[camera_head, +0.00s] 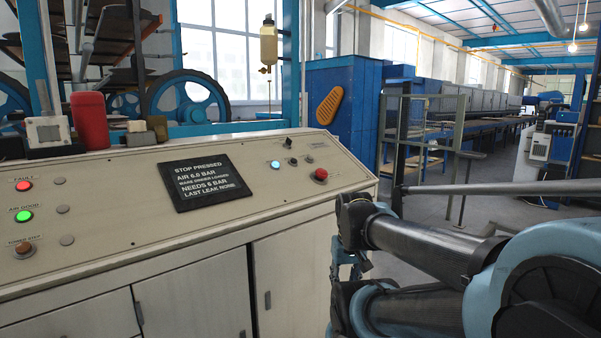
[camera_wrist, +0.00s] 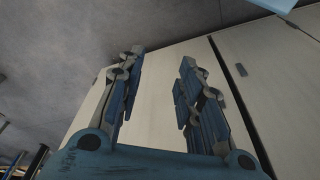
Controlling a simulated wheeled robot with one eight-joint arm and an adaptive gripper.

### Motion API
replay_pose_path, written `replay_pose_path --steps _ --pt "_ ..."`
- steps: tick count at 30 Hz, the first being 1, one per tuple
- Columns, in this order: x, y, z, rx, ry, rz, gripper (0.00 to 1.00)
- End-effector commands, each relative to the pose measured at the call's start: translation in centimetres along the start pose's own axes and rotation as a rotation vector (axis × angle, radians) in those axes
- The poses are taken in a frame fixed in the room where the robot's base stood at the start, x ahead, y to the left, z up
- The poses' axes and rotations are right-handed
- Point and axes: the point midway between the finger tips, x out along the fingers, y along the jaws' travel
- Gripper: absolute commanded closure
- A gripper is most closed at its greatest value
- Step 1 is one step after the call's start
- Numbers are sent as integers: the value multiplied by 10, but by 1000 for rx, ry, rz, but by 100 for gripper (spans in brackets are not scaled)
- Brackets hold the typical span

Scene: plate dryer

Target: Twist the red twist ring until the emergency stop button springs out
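A red button (camera_head: 320,174) with a dark base sits near the right end of the sloping beige control panel (camera_head: 120,235). It is too small to tell its twist ring from its cap. The dark display (camera_head: 212,180) on the panel reads "STOP PRESSED". My gripper (camera_wrist: 162,57) is open and empty in the wrist view, its two blue fingers apart in front of beige cabinet doors (camera_wrist: 270,75). In the head view my arm reaches in from the right, its end low beside the cabinet, below and apart from the red button.
The panel also carries a lit red fault light (camera_head: 24,185), a green light (camera_head: 24,216), a brown knob (camera_head: 23,248), a pale blue light (camera_head: 275,164) and a small black switch (camera_head: 292,160). A red cylinder (camera_head: 91,122) stands at the back left. Floor lies open beyond the panel's right end.

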Motion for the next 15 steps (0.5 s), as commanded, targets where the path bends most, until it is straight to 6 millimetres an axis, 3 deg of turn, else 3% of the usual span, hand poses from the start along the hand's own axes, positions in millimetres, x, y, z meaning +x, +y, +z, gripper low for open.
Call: replay_pose_path --steps 9,13,15 --pt "0 0 0 0 0 0 67" --pt "-10 0 4 -3 12 -2 37" --pt "-18 -1 -4 -11 14 -7 35"
